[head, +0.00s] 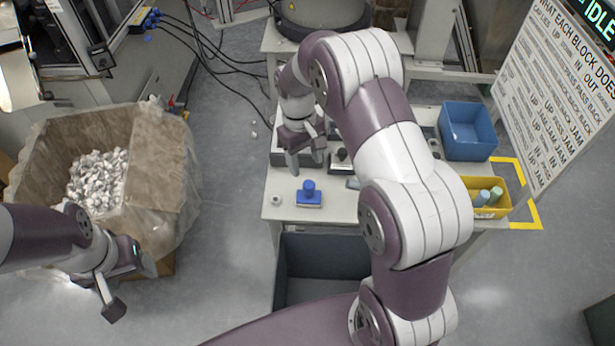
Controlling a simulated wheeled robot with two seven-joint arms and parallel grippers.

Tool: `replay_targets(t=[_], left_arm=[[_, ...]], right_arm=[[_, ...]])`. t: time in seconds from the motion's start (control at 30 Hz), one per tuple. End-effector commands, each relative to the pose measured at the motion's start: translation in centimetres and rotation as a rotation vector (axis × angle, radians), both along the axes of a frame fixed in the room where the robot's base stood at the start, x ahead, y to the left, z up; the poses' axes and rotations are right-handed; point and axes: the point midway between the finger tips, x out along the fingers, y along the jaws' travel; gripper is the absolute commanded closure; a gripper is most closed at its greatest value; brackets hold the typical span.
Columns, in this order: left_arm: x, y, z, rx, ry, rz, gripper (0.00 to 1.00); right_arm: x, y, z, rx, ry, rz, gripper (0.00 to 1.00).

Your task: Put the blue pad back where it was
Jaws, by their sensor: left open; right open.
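The blue pad (308,198), a small block with a round blue knob on top, stands upright on the light worktable (280,208) near its front edge. My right gripper (305,165) is open and empty, above the table and just behind the blue pad in the picture, apart from it. A dark block with a knob (341,161) stands right of that gripper, partly hidden. My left gripper (132,288) is open and empty at lower left, over the floor in front of the carton. My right arm hides much of the table's middle and right.
A blue bin (468,118) and a yellow bin (506,206) with cylinders stand at the table's right. A small ring-like part (276,200) lies left of the pad. A dark open bin (292,292) sits below the front edge. A lined carton (160,150) of metal parts stands left.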

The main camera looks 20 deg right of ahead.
Motion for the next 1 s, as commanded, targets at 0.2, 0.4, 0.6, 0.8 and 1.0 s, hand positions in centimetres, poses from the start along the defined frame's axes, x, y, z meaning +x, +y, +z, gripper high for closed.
replay_targets(t=[0.2,0.4,0.6,0.8,1.0], left_arm=[[0.0,0.0,0.0,0.0,0.0,0.0,0.37],[0.0,0.0,0.0,0.0,0.0,0.0,0.37],[0.0,0.0,0.0,0.0,0.0,0.0,0.37],[0.0,0.0,0.0,0.0,0.0,0.0,0.37],[0.0,0.0,0.0,0.0,0.0,0.0,0.37]], right_arm=[[-1.9,0.7,3.0,0.003,-0.045,-0.031,0.42],[-10.0,2.2,5.9,0.022,-0.192,-0.149,0.42],[-15.4,2.7,6.2,0.037,-0.27,-0.217,0.42],[-15.9,2.7,6.1,0.037,-0.271,-0.224,0.42],[-15.9,2.7,6.1,0.037,-0.27,-0.223,0.42]])
